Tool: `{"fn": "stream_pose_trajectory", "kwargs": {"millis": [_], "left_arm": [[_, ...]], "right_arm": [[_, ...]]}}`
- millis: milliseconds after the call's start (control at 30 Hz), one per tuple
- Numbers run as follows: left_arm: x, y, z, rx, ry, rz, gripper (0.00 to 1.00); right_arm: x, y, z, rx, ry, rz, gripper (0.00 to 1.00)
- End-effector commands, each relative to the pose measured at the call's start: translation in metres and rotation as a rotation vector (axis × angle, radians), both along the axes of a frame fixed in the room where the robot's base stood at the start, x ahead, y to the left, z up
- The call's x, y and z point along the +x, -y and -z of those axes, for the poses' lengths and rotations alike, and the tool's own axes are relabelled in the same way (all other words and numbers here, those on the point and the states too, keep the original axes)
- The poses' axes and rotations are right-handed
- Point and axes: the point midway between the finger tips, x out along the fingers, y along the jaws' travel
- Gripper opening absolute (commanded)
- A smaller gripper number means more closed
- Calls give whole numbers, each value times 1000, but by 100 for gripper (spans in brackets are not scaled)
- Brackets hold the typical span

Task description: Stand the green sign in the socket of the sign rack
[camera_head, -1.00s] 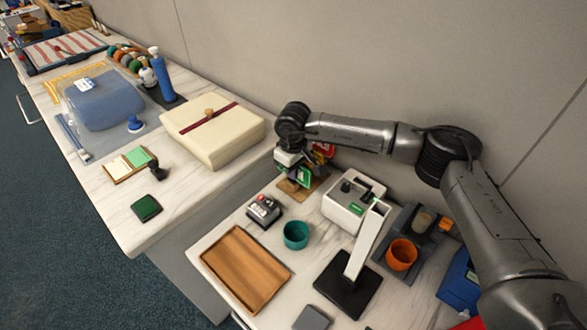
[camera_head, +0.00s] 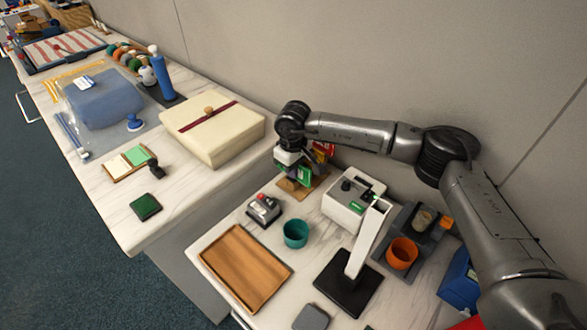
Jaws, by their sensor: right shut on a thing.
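The green sign (camera_head: 304,174) is small and shows at my right gripper (camera_head: 291,168), which is shut on it. The gripper points down over the wooden base of the sign rack (camera_head: 292,189), near the wall. Red and yellow signs (camera_head: 322,151) show just behind, partly covered by my arm. The socket is hidden by the gripper and sign, so I cannot tell whether the sign's foot is in it. My left gripper is not in view.
In front of the rack stand a grey device with a red button (camera_head: 264,208), a teal cup (camera_head: 296,233) and a white machine (camera_head: 350,199). A wooden tray (camera_head: 246,268) lies nearer. A cream box (camera_head: 213,134) sits on the left counter.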

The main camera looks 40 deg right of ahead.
Motion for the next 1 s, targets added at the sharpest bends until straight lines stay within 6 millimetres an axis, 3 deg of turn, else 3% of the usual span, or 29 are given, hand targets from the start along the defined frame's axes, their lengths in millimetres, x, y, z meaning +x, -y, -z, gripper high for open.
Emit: {"fn": "stream_pose_trajectory", "kwargs": {"millis": [33, 100, 367, 533, 833, 1000], "left_arm": [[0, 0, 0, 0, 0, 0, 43], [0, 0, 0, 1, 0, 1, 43], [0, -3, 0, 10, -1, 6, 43], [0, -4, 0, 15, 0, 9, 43], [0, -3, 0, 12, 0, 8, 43], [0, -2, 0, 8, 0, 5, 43]], "right_arm": [[0, 0, 0, 0, 0, 0, 0], [0, 0, 0, 0, 0, 0, 11], [0, 0, 0, 0, 0, -1, 36], [0, 0, 0, 0, 0, -1, 37], [0, 0, 0, 0, 0, 0, 65], [0, 1, 0, -1, 0, 1, 65]]}}
